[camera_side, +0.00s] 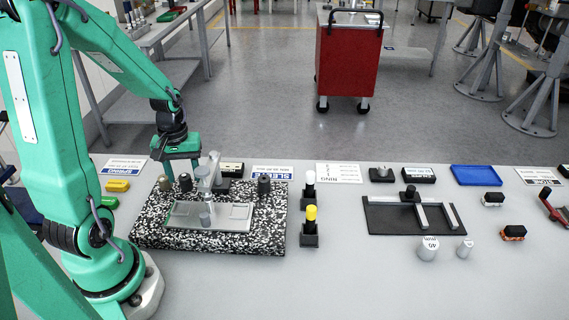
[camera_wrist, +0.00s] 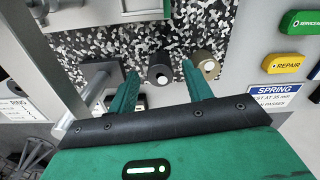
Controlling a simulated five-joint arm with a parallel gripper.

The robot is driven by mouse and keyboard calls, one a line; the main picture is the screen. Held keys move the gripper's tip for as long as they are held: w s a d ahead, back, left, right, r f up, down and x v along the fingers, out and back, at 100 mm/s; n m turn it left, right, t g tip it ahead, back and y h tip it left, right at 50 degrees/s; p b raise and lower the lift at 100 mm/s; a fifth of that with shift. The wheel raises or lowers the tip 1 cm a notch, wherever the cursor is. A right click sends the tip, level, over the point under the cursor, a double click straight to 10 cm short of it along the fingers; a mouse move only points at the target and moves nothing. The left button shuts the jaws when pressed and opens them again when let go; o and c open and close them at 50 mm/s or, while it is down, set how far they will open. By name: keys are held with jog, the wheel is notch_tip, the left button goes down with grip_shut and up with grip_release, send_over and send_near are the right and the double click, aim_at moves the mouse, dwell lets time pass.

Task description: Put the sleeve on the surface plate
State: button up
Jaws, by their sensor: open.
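The surface plate (camera_side: 150,226) is a black-and-white speckled slab on the left of the bench; it also shows in the wrist view (camera_wrist: 228,18). Short cylinders stand at its back left: a tan one (camera_side: 164,183) and a darker one (camera_side: 185,182). I cannot tell for sure which is the sleeve. My gripper (camera_side: 183,168) is open above them. In the wrist view its fingers (camera_wrist: 160,72) lie either side of the black cylinder.
A gauge stand (camera_side: 208,172) rises close right of my gripper.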

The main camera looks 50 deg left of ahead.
aim_at(185, 177)
notch_tip(185, 177, up, 11)
dwell(0.6)
jog(key=shift+d+r, duration=0.1)
jog(key=shift+r, duration=0.05)
dwell(0.3)
jog(key=s+d+r+m+t, duration=0.1)
jog(key=d+r+m+t, duration=0.1)
jog(key=d+m, duration=0.3)
jog(key=s+d+r+m+t, duration=0.1)
jog(key=d+r+m+t, duration=0.2)
jog(key=d, duration=0.7)
jog(key=shift+s+d+r+m+t, duration=0.35)
jog(key=shift+r+m, duration=0.55)
jog(key=shift+m, duration=0.5)
